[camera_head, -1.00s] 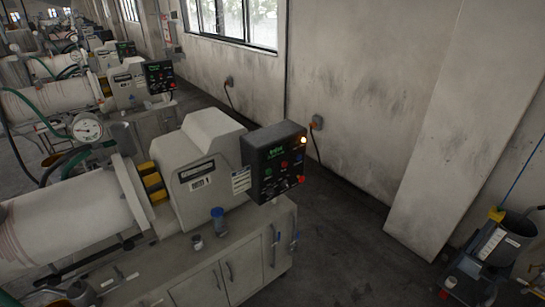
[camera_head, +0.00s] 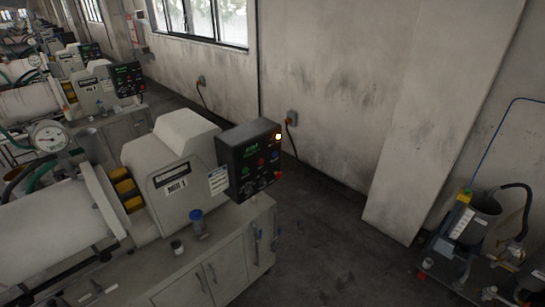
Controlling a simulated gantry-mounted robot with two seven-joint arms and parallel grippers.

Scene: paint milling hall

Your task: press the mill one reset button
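Mill one (camera_head: 180,182), a pale machine labelled "Mill 1", stands at the lower left on a grey cabinet. The labels are too small to read, so I cannot tell which button is the reset. Neither of my grippers is in view.
A blue-capped container (camera_head: 197,222) and a small cup (camera_head: 177,247) stand on the cabinet top (camera_head: 215,247). More mills line the left. A wall pillar (camera_head: 440,120) and a cart with a bucket (camera_head: 487,208) are at the right. Dark floor between is clear.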

